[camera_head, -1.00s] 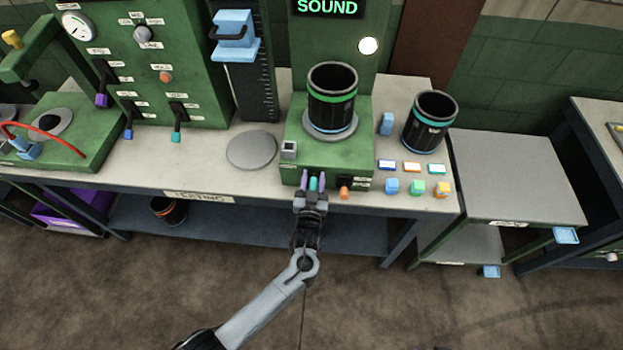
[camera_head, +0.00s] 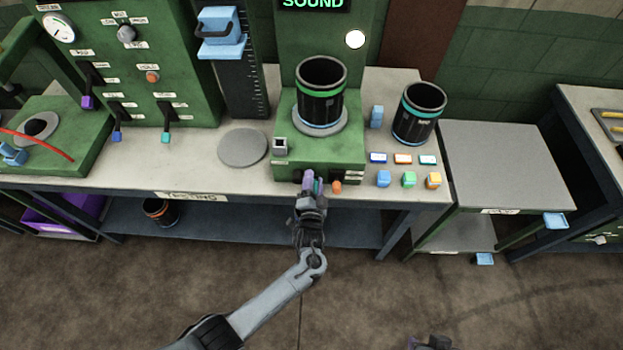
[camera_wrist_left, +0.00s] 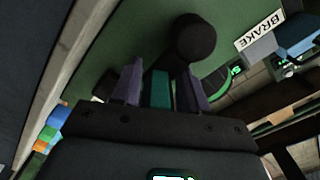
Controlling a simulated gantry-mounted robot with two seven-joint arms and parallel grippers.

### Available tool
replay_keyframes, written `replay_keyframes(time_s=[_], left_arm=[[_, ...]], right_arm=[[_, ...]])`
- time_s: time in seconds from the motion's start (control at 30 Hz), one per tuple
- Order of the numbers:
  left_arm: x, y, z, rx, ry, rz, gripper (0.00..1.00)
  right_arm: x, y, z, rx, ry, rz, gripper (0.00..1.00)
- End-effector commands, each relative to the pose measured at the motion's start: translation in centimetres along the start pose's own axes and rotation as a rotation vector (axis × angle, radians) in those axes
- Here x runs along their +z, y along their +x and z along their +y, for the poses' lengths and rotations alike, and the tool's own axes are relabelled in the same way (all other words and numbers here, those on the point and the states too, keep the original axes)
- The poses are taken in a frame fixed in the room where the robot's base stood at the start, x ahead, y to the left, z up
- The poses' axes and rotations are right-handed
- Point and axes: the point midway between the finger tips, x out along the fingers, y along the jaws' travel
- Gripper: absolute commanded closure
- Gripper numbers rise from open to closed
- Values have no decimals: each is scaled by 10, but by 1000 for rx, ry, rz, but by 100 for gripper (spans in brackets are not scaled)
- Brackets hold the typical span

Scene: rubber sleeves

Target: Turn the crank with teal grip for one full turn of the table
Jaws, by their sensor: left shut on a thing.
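The crank's teal grip (camera_wrist_left: 157,88) sits between the two purple fingers of my left gripper (camera_wrist_left: 158,90) in the left wrist view. In the head view my left gripper (camera_head: 313,184) is shut on it at the front of the green machine (camera_head: 330,165). A dark round knob or hub (camera_wrist_left: 195,38) shows just beyond the fingers in the wrist view. The crank arm itself is mostly hidden. A black sleeve with a green band (camera_head: 321,88) stands upright on the machine's round grey table (camera_head: 337,126). My right gripper does not show clearly.
An orange knob (camera_head: 337,187) is right beside the gripper. A second black sleeve (camera_head: 418,112) stands on the bench at right. Small blue, green and orange blocks (camera_head: 409,179) lie in front of it. A grey disc (camera_head: 242,148) lies left of the machine. A "BRAKE" label (camera_wrist_left: 259,31) shows in the wrist view.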

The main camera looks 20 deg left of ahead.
Motion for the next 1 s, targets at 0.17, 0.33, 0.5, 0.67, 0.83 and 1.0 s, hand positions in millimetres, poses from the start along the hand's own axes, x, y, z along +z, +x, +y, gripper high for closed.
replay_keyframes(time_s=[0.17, 0.33, 0.5, 0.67, 0.83, 1.0], left_arm=[[9, -2, 13, 14, 171, -5, 87], [14, -1, 18, 13, 330, -5, 86], [21, -2, 22, 13, 476, -5, 87], [26, -1, 24, 12, 586, -5, 87], [29, -1, 25, 10, 670, -6, 87], [32, -1, 25, 10, 719, -7, 87]], right_arm=[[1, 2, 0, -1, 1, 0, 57], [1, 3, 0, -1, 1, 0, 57], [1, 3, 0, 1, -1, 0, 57], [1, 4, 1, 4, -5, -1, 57], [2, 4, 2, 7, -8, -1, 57], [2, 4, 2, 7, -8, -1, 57]])
